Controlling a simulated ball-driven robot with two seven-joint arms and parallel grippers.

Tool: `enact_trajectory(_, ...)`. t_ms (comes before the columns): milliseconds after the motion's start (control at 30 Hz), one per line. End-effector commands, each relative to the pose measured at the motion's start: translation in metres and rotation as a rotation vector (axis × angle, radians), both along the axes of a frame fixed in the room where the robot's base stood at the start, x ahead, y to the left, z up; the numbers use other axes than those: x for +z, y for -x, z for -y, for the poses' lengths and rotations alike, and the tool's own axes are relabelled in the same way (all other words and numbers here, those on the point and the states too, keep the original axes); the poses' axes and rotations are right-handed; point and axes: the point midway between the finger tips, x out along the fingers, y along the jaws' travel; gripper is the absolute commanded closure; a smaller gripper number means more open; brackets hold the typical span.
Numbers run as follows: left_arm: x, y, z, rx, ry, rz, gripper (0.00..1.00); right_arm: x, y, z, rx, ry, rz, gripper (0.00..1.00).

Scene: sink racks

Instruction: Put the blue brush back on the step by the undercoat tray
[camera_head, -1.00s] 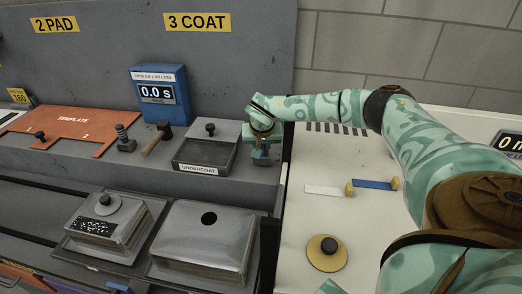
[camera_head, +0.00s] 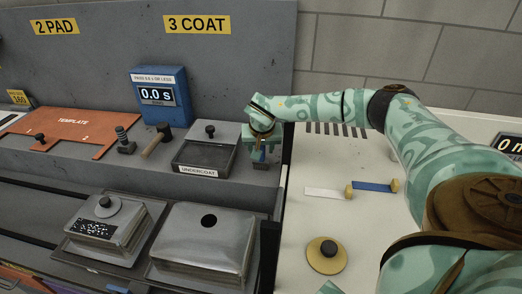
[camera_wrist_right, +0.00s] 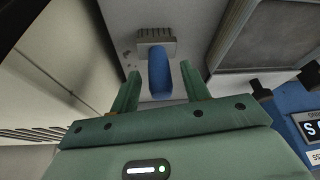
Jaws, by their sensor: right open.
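The blue brush, with a blue handle (camera_wrist_right: 159,76) and a grey bristled head, is on the grey step beside the undercoat tray (camera_wrist_right: 265,40). My right gripper (camera_wrist_right: 161,82) is open, with its green fingers on either side of the handle and a gap on both sides. In the head view my right gripper (camera_head: 260,146) is low over the step, just right of the undercoat tray (camera_head: 206,157). The brush is mostly hidden there, with a small part (camera_head: 260,160) showing below the fingers.
A blue timer box (camera_head: 160,95), a dark-headed hammer (camera_head: 157,141) and an orange template (camera_head: 70,128) are to the left on the step. Metal boxes stand below. The white counter to the right holds a yellow disc (camera_head: 327,254) and white and blue strips.

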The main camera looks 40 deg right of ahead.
Motion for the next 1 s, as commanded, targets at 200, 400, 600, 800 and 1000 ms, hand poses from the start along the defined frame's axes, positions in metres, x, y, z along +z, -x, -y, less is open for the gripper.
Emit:
enact_trajectory(200,0.014,-0.002,0.000,0.000,0.000,0.005,0.50,0.054,0.016,-0.012,0.000,-0.001,0.004,0.54)
enact_trajectory(400,0.020,-0.003,0.000,0.000,-0.001,0.007,0.50,0.083,0.027,-0.021,-0.001,0.000,0.002,0.54)
enact_trajectory(600,0.021,-0.003,0.000,0.000,-0.001,0.008,0.50,0.091,0.030,-0.023,-0.001,0.000,0.000,0.54)
enact_trajectory(800,0.020,-0.003,0.000,0.000,-0.001,0.008,0.50,0.090,0.030,-0.023,0.000,0.000,0.000,0.54)
enact_trajectory(1000,0.020,-0.004,0.000,0.000,-0.001,0.008,0.50,0.090,0.030,-0.023,0.000,0.000,0.000,0.54)
